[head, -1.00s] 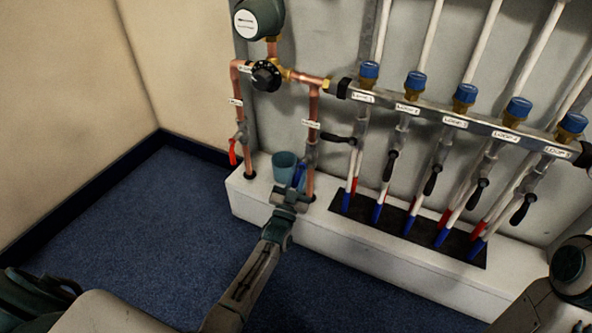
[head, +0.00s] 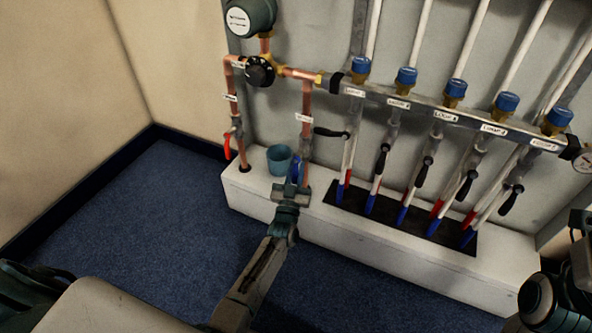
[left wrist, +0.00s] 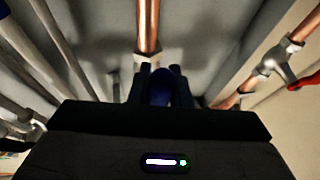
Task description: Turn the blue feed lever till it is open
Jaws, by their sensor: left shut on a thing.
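The blue feed lever (head: 296,169) hangs down along the copper pipe (head: 306,120) with the white label, just above the white ledge. My left gripper (head: 292,186) is at the lever's lower part and shut on it. In the left wrist view the blue lever (left wrist: 161,88) sits between the two dark fingers (left wrist: 161,95), with the copper pipe (left wrist: 148,28) behind it. The fingers and gripper body hide part of the lever. My right arm shows at the lower right edge of the head view, but its fingers cannot be made out.
A teal cup (head: 279,160) stands on the white ledge (head: 375,235), close left of the lever. A red lever (head: 227,146) hangs on the left pipe. To the right are several black-handled valves under the steel manifold (head: 425,105). Blue carpet (head: 150,215) lies clear at left.

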